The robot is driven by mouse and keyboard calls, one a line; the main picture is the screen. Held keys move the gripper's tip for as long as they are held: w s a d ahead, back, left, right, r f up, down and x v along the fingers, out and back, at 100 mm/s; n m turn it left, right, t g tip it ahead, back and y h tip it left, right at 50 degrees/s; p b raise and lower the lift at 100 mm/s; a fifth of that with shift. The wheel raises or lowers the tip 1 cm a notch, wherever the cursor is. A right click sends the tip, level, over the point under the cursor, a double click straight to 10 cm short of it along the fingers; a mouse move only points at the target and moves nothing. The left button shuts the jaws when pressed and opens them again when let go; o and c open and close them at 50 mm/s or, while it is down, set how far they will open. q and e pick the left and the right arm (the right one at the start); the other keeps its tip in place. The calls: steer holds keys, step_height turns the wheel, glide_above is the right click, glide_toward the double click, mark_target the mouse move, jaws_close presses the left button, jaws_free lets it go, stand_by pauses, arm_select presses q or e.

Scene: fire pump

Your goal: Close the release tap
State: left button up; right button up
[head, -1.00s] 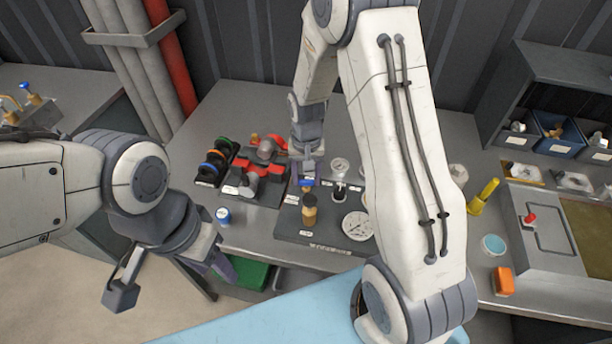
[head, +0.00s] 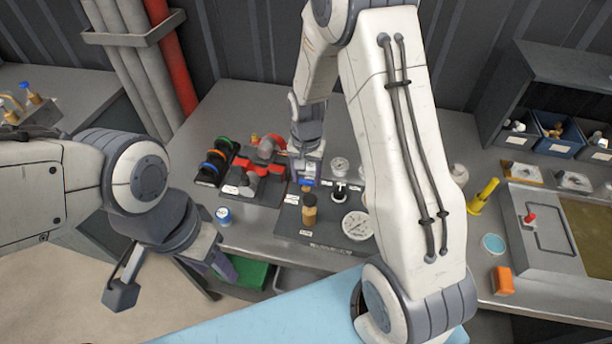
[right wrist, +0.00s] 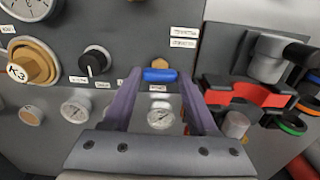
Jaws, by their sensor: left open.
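A tap with a short blue handle (right wrist: 160,75) stands on the grey pump panel (right wrist: 62,65). I take it to be the release tap; its label is too small to read. In the right wrist view my right gripper (right wrist: 158,77) is open, with the blue handle between its purple fingertips and a small gap on each side. In the head view my right gripper (head: 305,178) reaches down over the panel and partly hides the tap. My left gripper (head: 220,265) is open and empty, in front of the bench edge at the left.
Beside the tap are a brass-coloured knob (head: 309,210), a black knob (right wrist: 94,63) and a large white gauge (head: 357,225). Red pipe fittings (right wrist: 255,92) stand close by. A blue-and-white can (head: 224,215) stands near the bench's front edge.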

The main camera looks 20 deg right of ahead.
mark_target(306, 180)
steer(key=shift+o, duration=1.2)
step_height(306, 180, up, 10)
steer(key=b, duration=0.1)
steer(key=shift+r, duration=0.25)
steer(key=s+a+r+n, duration=0.4)
steer(key=s+a+n, duration=0.2)
steer(key=s+a, duration=0.35)
steer(key=s+a+n, duration=0.2)
steer(key=s+n, duration=0.2)
steer(key=s, duration=0.3)
steer(key=s+a+n+y, duration=0.1)
steer(key=s+a+n, duration=0.1)
steer(key=s+n, duration=0.2)
steer(key=s+r, duration=0.1)
steer(key=s, duration=0.2)
steer(key=shift+s+a, duration=0.25)
steer(key=shift+a, duration=0.05)
